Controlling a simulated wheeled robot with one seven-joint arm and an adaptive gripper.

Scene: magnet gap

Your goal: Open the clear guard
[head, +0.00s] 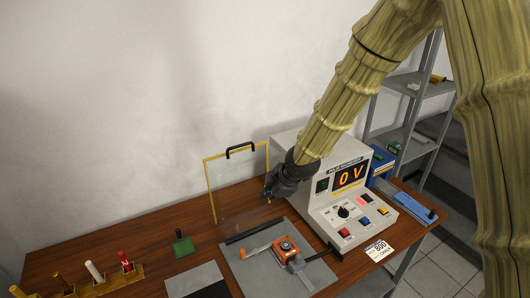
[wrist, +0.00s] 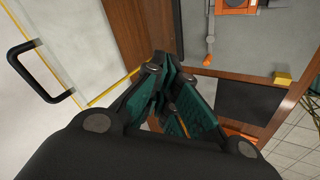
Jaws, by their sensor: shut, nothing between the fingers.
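The clear guard (head: 238,188) is a see-through panel with a yellow edge. It stands about upright at the back of the grey base plate (head: 262,266). Its black handle (head: 241,147) is at the top, and the handle also shows at the left in the wrist view (wrist: 38,72). My gripper (head: 270,189) is beside the guard's right edge, in front of the white instrument's left side. In the wrist view its fingers (wrist: 170,68) are together and empty, apart from the handle. I cannot tell whether the gripper touches the guard's edge.
The white instrument (head: 335,214) reads "0 V" and stands close at the right. An orange device (head: 287,249) with a crank sits on the base plate. A green block (head: 183,245) and a wooden rack (head: 98,288) are at the left. A wall is behind.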

